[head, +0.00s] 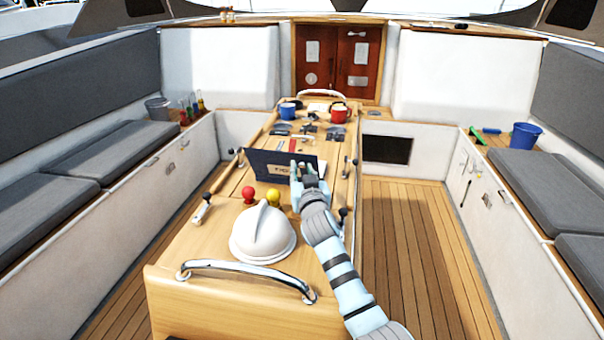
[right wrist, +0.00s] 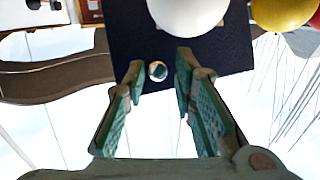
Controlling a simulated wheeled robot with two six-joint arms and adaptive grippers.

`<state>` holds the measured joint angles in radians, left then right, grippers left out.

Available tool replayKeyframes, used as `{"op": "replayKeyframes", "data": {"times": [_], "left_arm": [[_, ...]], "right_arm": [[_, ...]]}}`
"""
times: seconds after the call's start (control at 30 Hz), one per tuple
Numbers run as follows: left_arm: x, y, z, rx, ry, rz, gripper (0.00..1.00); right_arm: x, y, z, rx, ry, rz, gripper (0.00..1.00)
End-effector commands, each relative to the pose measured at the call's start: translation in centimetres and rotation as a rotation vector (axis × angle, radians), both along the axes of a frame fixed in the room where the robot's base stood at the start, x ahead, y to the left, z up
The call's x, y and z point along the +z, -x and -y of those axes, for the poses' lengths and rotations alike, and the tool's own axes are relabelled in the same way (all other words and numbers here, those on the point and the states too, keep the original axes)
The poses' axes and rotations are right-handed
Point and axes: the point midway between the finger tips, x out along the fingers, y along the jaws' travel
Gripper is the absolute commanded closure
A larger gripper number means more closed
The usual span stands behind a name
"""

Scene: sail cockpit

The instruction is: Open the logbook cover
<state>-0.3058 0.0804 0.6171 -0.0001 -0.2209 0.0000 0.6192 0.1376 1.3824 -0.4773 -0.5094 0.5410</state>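The logbook's dark navy cover (head: 266,162), with a pale label, shows around the middle of the long table. It faces me and looks raised on edge rather than flat. My right gripper (head: 308,168) is at the cover's right part and overlaps it in the head view. In the right wrist view its two fingers (right wrist: 158,82) are apart with nothing held between them, and the dark cover (right wrist: 130,50) lies beyond. I cannot tell whether a finger touches the cover. The logbook's pages are mostly hidden. My left gripper is out of view.
The table (head: 190,255) holds a white dome (head: 262,235), a red ball knob (head: 248,194) and a yellow one (head: 272,196) in front of the logbook. Blue (head: 288,110) and red (head: 338,113) mugs stand at the far end. Cushioned benches line both sides; the right floor is clear.

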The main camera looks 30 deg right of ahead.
Motion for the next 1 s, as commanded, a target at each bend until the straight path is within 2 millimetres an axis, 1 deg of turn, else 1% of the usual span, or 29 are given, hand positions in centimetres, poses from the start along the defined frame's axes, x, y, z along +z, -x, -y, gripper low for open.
{"op": "replayKeyframes", "data": {"times": [0.03,0.13,0.37,0.47,0.5,0.53,0.8,0.87,0.97,1.0], "left_arm": [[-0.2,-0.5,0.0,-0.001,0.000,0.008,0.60],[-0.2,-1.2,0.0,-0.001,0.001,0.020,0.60],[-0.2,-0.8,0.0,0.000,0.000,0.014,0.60],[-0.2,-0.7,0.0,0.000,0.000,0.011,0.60],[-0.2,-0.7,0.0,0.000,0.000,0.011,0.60],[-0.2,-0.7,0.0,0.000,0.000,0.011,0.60],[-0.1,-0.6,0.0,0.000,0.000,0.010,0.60],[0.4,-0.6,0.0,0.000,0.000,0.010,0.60],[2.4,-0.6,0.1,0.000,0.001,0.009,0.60],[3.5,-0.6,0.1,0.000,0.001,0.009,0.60]], "right_arm": [[-0.1,-0.4,0.2,0.000,0.000,0.000,0.75],[-0.1,-0.9,0.3,0.000,0.001,-0.001,0.75],[0.0,-1.0,0.4,0.000,0.002,-0.001,0.75],[0.0,-1.0,0.4,0.000,0.002,-0.002,0.90],[0.0,-1.0,0.4,0.000,0.002,-0.002,0.96],[0.0,-1.0,0.4,0.000,0.002,-0.002,1.00],[0.0,-1.0,0.4,0.000,0.000,-0.003,1.00],[0.3,-1.1,0.4,0.000,-0.005,-0.010,1.00],[1.2,-1.5,0.8,0.000,-0.031,-0.043,1.00],[1.6,-1.7,1.0,-0.001,-0.049,-0.064,1.00]]}}
